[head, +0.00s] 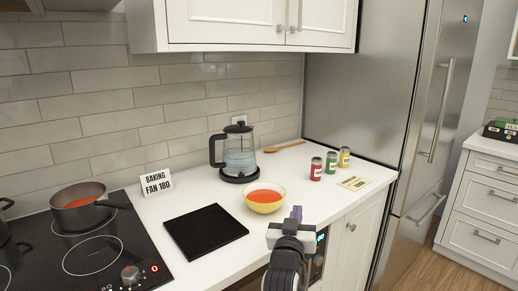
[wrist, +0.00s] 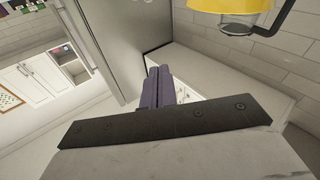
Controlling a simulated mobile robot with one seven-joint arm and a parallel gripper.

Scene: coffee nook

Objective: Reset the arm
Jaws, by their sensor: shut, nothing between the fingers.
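My gripper (head: 297,213) is in front of the counter at the right of the black board, with its purple fingers together and nothing between them. In the wrist view the fingers (wrist: 157,88) also show closed, pointing away from the camera. The gripper appears apart from the bowl of orange soup (head: 264,197), which is behind and left of it in the head view.
The counter (head: 330,205) holds a black board (head: 205,232), glass kettle (head: 238,150), wooden spoon (head: 285,146), several small cans (head: 331,167) and a sign (head: 157,183). A pot (head: 80,207) sits on the cooktop (head: 120,255). A steel fridge (head: 365,85) stands at the right.

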